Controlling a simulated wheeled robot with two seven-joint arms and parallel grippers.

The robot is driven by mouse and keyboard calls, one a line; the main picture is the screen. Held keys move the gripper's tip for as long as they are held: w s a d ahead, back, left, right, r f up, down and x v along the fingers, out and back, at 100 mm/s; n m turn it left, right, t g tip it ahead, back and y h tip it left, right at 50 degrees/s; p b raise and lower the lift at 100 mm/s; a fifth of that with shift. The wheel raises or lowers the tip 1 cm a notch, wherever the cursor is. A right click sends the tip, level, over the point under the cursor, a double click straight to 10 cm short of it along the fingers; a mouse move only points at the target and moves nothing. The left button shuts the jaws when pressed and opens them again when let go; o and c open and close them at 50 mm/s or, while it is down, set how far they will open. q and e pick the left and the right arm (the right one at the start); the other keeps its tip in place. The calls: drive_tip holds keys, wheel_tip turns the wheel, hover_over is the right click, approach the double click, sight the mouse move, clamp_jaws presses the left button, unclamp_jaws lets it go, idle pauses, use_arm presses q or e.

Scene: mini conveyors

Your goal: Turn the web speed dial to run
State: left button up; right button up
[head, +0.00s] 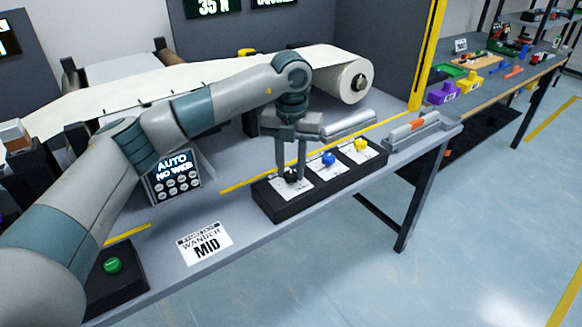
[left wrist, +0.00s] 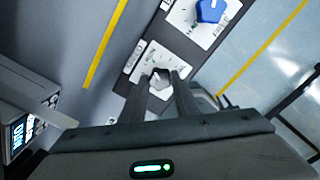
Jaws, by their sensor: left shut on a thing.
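A black control box (head: 272,206) with three dials on white label plates lies along the table's front edge. My left gripper (head: 291,174) points down and is shut on the black dial (head: 291,178) at the box's left end. In the left wrist view, my left gripper's fingers (left wrist: 160,88) are on either side of the dark dial (left wrist: 160,75). The blue dial (head: 328,159) is the middle one and also shows in the left wrist view (left wrist: 211,10). The yellow dial (head: 361,145) is at the right end. I cannot read which label is web speed, nor the dial's pointer position.
A display (head: 173,177) reading "AUTO NO WEB" stands left of the box. A "WANDER MID" card (head: 206,244) lies in front. A green button (head: 113,265) is at the lower left.

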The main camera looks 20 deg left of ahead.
sight(291, 173)
use_arm(q)
drive_tip(key=shift+r, duration=0.15)
drive_tip(key=o, duration=1)
drive_tip(key=shift+o, duration=0.2)
drive_tip(key=shift+r, duration=0.65)
wheel_tip(291, 173, up, 16)
drive_tip(key=b, duration=0.1)
use_arm(e)
drive_tip(key=shift+w+a+r, duration=0.1)
drive_tip(key=shift+w+r, duration=0.1)
drive_tip(key=shift+r, duration=0.45)
drive_tip(key=shift+w+a+r, duration=0.1)
drive_tip(key=shift+w+r, duration=0.05)
drive_tip(key=shift+r, duration=0.45)
drive_tip(key=shift+d, duration=0.1)
